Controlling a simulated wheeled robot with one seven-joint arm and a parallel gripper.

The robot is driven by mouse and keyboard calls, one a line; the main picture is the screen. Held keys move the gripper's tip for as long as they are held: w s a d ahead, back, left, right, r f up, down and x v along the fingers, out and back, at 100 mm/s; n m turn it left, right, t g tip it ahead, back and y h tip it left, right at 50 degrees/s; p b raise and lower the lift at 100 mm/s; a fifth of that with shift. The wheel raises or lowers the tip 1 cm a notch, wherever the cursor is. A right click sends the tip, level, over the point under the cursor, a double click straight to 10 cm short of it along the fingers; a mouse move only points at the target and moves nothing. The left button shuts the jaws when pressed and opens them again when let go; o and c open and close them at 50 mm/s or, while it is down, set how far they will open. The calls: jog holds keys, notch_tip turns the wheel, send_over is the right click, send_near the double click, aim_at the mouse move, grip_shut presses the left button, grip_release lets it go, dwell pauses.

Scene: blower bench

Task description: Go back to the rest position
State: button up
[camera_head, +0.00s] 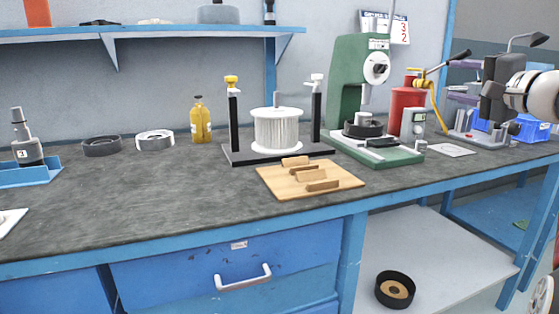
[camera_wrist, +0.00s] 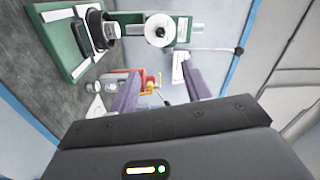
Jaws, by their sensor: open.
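My gripper (camera_head: 458,93) is at the right of the head view, above the right part of the bench, with its dark body and two purple fingers pointing left. In the wrist view, the fingers of my gripper (camera_wrist: 160,72) are spread apart. It is open, and nothing is seen held between them. The red canister (camera_head: 408,110) and the green press (camera_head: 347,85) stand to the left of the fingers in the head view. The press also shows at the upper left of the wrist view (camera_wrist: 62,48).
The grey bench top (camera_head: 130,195) is bare at the middle left. A white spool (camera_head: 278,130) on a black stand, a wooden board (camera_head: 270,182) and a yellow bottle (camera_head: 200,122) stand mid-bench. A blue bin (camera_head: 535,130) is below my arm. A blue shelf (camera_head: 150,32) runs above.

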jog(key=s+a+f+n+g+h+p, duration=0.1)
jog(key=s+a+f+n+g, duration=0.2)
jog(key=a+f, duration=0.55)
jog(key=s+a+f+n+g+p, duration=0.1)
jog(key=s+a+f+g, duration=0.35)
jog(key=a+f, duration=0.35)
jog(key=s+a+f+n+g+h, duration=0.2)
jog(key=s+f+n, duration=0.1)
jog(key=s+f, duration=0.6)
jog(key=s+a+f+n+g+h+p, duration=0.1)
jog(key=s+a+f+n+g+h, duration=0.1)
jog(key=s+f, duration=0.8)
jog(key=s+n+h, duration=0.1)
jog(key=n, duration=0.1)
jog(key=shift+n, duration=0.3)
jog(key=shift+a, duration=0.1)
jog(key=shift+c, duration=0.3)
